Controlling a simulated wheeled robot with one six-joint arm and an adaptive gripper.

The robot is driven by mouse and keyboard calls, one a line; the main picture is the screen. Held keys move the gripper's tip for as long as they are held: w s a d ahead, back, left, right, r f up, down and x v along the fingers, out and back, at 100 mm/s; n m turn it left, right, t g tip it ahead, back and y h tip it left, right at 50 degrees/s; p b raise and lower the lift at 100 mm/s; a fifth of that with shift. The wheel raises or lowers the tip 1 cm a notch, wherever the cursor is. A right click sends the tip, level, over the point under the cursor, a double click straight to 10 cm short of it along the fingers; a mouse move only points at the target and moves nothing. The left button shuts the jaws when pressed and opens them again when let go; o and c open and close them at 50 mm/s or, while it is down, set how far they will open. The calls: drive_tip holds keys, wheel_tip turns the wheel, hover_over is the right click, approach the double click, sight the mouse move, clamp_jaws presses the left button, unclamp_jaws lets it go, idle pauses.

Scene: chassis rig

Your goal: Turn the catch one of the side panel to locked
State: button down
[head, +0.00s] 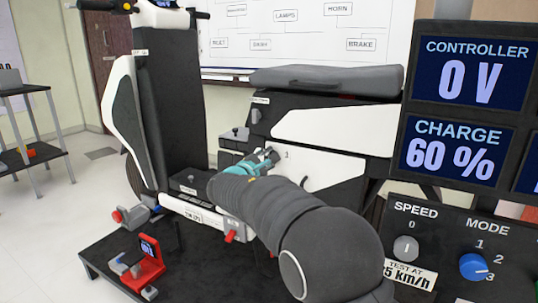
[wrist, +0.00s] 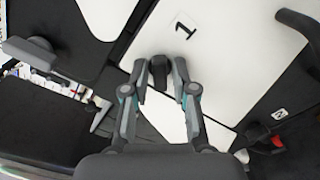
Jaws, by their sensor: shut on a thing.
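The white side panel (head: 335,178) is on the scooter's flank below the seat, with a printed 1 near its upper left corner. It also shows in the wrist view (wrist: 110,14), tilted, with the 1 just above my gripper. Catch one (wrist: 159,68) is a small dark knob beside that 1. My gripper (wrist: 160,78) is shut on it, one finger on each side. In the head view my gripper (head: 268,156) reaches the panel's upper left corner, and my arm hides the panel's lower left part. I cannot tell the catch's exact angle.
The grey seat (head: 325,80) is above the panel. A control board with a controller display (head: 475,75) stands close at right. A red tool (head: 148,262) is on the dark platform (head: 100,262) at lower left.

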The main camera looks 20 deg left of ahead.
drive_tip(key=shift+n+p, duration=2.2)
drive_tip(key=shift+n, duration=2.9)
drive_tip(key=c, duration=1.2)
unclamp_jaws()
drive_tip(key=shift+o, duration=0.2)
drive_tip(key=s+a, duration=0.2)
drive_tip(key=s, duration=1)
